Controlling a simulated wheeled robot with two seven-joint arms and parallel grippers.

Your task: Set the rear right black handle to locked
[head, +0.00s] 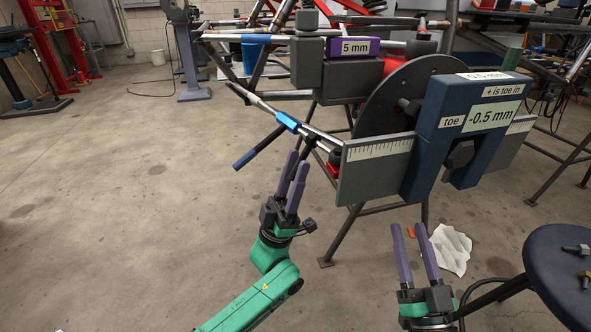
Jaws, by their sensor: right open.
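A tube chassis (297,126) carries a dark disc and a blue toe gauge (435,115) reading "-0.5 mm". A dark lever (352,19) lies along the top, near a "5 mm" block. I cannot tell which part, if any, is the rear right black handle, or its setting. My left gripper (297,160) is below the tubes at the chassis's left, with a narrow gap between its purple fingers and nothing visible in it. My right gripper (407,226) is open and empty, below the toe gauge.
A round dark stool (560,268) with small metal parts on it stands at the lower right. A white cloth (450,248) lies on the floor. A dark stand leg (345,235) comes down between my grippers. The concrete floor at left is open.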

